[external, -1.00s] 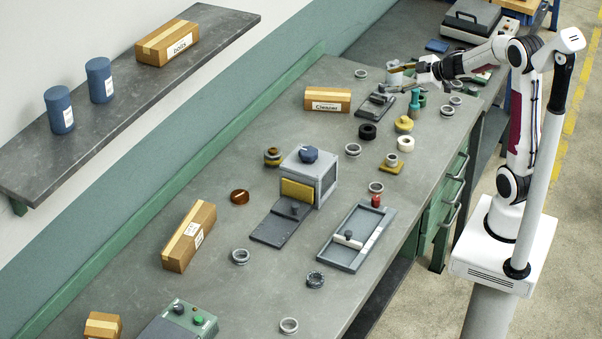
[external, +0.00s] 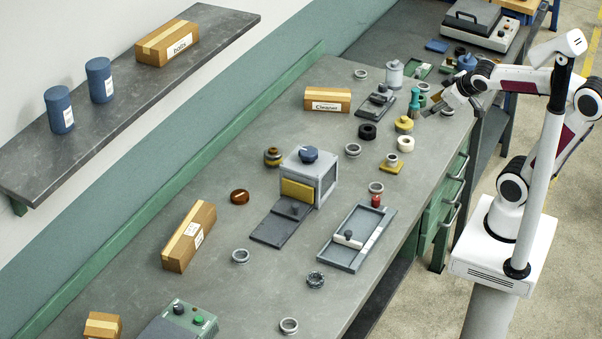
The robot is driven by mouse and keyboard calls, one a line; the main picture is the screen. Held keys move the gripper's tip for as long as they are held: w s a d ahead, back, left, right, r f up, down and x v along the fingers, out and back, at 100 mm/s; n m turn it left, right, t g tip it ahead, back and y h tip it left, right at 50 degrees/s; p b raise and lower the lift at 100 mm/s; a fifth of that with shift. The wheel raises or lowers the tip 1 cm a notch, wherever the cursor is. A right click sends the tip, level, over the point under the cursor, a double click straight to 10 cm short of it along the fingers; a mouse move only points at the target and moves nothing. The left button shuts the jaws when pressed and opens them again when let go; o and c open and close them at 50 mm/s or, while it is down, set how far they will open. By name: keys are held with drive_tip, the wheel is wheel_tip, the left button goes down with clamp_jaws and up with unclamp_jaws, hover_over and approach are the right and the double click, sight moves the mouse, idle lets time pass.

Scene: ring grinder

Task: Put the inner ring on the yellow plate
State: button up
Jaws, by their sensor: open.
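A small yellow plate (external: 385,169) lies on the bench right of centre, with a grey ring-like piece (external: 392,159) standing on it. Several loose grey rings lie on the bench, including one behind the yellow plate (external: 353,149), one in front of it (external: 376,188) and one near the far end (external: 360,73). I cannot tell which is the inner ring. My gripper (external: 432,106) is open, low over the bench's right side, close to a teal brush-like piece (external: 415,103) and a few rings. Its fingertips are small and partly blurred into these things; I see nothing held.
A grey box machine (external: 322,178) with a blue knob stands mid-bench. A grey tray (external: 343,260) lies in front. Near my gripper are a yellow stepped piece (external: 404,124), a black ring (external: 367,132) and a white ring (external: 406,144). The cleaner box (external: 327,93) stands behind.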

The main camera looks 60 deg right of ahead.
drive_tip(key=s+a+f+g+y, duration=0.2)
drive_tip(key=s+a+f+y, duration=0.1)
drive_tip(key=s+a, duration=0.7)
drive_tip(key=shift+s+a+f, duration=0.15)
drive_tip(key=shift+s+f, duration=0.05)
drive_tip(key=shift+f, duration=0.15)
idle(0.7)
